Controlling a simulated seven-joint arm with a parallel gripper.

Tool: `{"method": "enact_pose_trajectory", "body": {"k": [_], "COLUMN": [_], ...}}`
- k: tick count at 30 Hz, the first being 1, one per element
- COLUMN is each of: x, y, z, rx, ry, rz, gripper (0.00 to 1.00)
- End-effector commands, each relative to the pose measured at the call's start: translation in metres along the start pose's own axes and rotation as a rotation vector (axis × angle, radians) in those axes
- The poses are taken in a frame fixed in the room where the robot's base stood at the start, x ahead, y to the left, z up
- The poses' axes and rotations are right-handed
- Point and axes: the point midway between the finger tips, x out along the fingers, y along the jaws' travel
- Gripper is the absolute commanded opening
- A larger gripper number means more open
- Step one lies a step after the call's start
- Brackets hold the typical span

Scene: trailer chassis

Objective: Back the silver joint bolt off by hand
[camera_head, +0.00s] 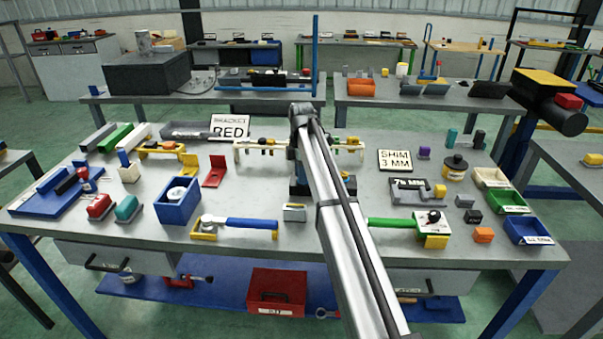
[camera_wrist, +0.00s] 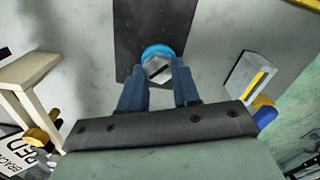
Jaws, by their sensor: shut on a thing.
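The silver joint bolt (camera_wrist: 157,69) shows in the wrist view as a hexagonal head with a dark slot, with a bright blue ring (camera_wrist: 155,50) around its far side. The bolt sits over a dark grey plate or strip (camera_wrist: 134,30). My gripper (camera_wrist: 160,69) has its two blue fingers on either side of the bolt head, shut on it. The lower part of the bolt is hidden. In the head view my arm stands in front of the middle of the workbench (camera_head: 330,145) and hides the bolt.
A blue-handled tool (camera_head: 250,223) and a green-handled tool (camera_head: 390,222) lie near the front edge.

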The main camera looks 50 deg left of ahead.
Motion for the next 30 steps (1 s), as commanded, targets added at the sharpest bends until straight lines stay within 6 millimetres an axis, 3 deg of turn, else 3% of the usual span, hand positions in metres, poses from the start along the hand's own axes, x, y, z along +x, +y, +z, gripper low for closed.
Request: {"method": "enact_pose_trajectory", "body": {"k": [3, 4, 12, 23, 30], "x": [0.003, 0.003, 0.001, -0.006, -0.044], "y": [-0.003, -0.003, -0.001, 0.000, 0.001], "z": [-0.002, -0.002, -0.001, 0.000, 0.000], "rx": [-0.001, -0.001, 0.001, 0.001, 0.001], "ry": [0.004, 0.004, 0.002, 0.001, 0.001], "rz": [-0.007, -0.007, -0.003, -0.001, 0.000], "gripper": [0.01, 0.33, 0.57, 0.57, 0.57]}}
